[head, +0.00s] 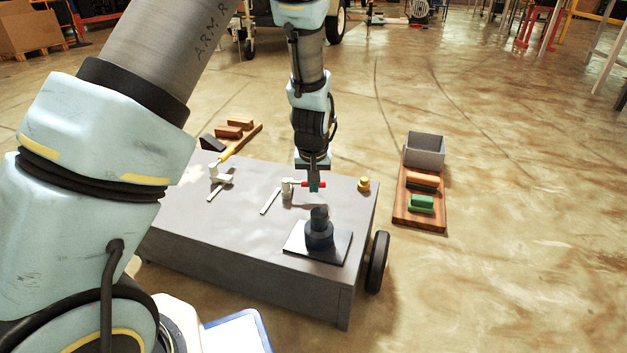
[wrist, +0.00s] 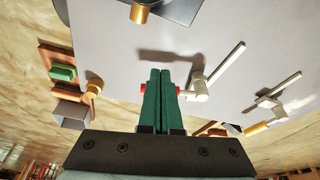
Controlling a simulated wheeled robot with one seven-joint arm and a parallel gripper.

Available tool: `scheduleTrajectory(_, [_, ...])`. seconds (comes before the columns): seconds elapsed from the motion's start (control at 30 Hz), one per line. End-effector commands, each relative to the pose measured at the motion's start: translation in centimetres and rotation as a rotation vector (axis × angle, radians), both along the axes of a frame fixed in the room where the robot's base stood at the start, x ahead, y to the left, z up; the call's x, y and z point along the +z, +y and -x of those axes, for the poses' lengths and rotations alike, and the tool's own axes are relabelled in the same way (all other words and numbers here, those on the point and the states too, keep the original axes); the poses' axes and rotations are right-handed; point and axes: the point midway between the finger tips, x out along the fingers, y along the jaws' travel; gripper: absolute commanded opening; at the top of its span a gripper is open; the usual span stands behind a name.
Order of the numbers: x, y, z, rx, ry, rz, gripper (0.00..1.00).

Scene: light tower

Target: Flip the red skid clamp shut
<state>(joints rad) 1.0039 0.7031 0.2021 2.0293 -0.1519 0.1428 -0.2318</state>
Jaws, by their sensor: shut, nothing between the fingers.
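The red skid clamp has a pale body (head: 287,190) on the grey skid top (head: 235,196), with a pale bar towards the near left. Its red handle (head: 322,184) extends to the right, low over the top. In the wrist view the clamp body (wrist: 197,88) is right of my fingers, and red handle parts (wrist: 144,89) show on both sides of them. My gripper (head: 314,186) is shut and empty, pointing down at the handle. It also shows in the wrist view (wrist: 159,72). The fingers hide the handle's middle; I cannot tell whether they touch it.
A second clamp with a yellow handle (head: 232,146) stands to the left on the skid. A dark fitting on a plate (head: 319,235) is near the front, and a yellow knob (head: 363,184) is at the right. A grey bin (head: 424,150) and wooden tray (head: 407,211) lie on the floor beyond.

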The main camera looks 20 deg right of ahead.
Motion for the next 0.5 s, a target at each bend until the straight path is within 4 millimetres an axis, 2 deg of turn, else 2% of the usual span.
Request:
scheduleTrajectory(0.03, [-1.6,-0.1,-0.3,0.001,0.001,-0.001,0.00])
scheduleTrajectory(0.1, [-2.6,-0.3,-0.8,0.001,0.000,0.000,0.00])
scheduleTrajectory(0.3, [-2.6,-1.7,-3.2,0.000,-0.003,0.001,0.00])
scheduleTrajectory(0.5, [-2.5,-2.1,-4.0,0.000,-0.001,0.000,0.00])
